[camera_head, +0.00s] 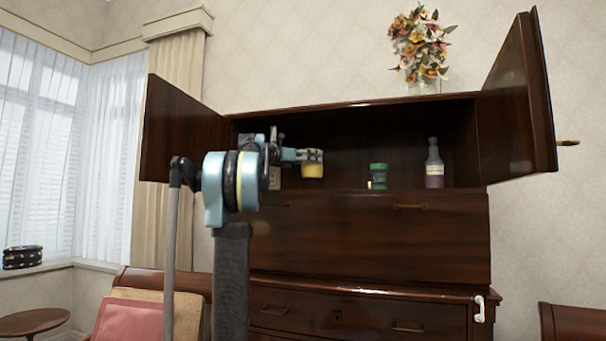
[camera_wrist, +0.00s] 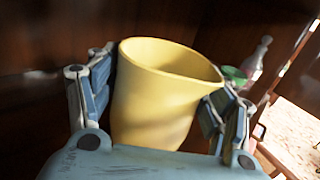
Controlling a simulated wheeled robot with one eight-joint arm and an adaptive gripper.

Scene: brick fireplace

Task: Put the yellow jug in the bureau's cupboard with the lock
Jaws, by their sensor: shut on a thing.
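The yellow jug (camera_wrist: 155,100) is between the fingers of my gripper (camera_wrist: 158,95) in the wrist view, its open rim facing up toward the camera. My gripper is shut on it. In the head view the jug (camera_head: 312,171) shows small at the tip of my gripper (camera_head: 310,157), at the left part of the open upper cupboard (camera_head: 360,107) of the dark wood bureau. Whether the jug touches the cupboard floor I cannot tell. Both cupboard doors, left (camera_head: 178,135) and right (camera_head: 520,95), stand wide open. A brass piece (camera_head: 568,143) sticks out from the right door.
A flower vase (camera_head: 424,87) stands on top of the bureau. The cupboard's middle has some free room.

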